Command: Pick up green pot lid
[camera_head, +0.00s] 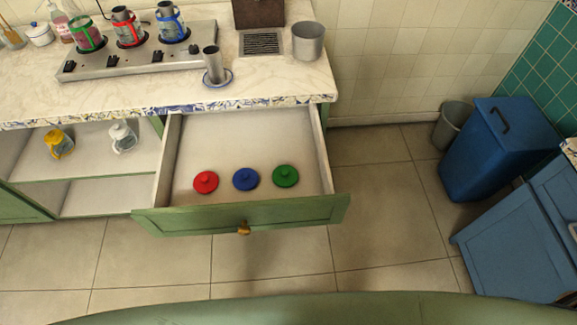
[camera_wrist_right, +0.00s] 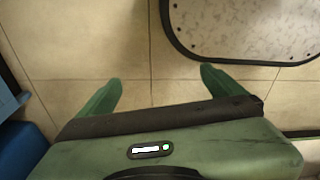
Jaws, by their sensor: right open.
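The green pot lid (camera_head: 286,176) lies in the open drawer (camera_head: 240,132), at the right of a row of lids. A blue lid (camera_head: 246,179) lies in the middle and a red lid (camera_head: 206,182) on the left. Each lid has a small knob on top. In the right wrist view my right gripper (camera_wrist_right: 155,88) is open and empty, with its two green fingers spread above the tiled floor. No lid shows in that view. Neither gripper shows in the head view.
The drawer's green front (camera_head: 240,217) sticks out over the floor. Several pots stand on the stove (camera_head: 140,55), and a metal cup (camera_head: 214,66) and a bin (camera_head: 308,42) stand on the counter. A blue bin (camera_head: 495,150) stands at the right. Floor right of the drawer is clear.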

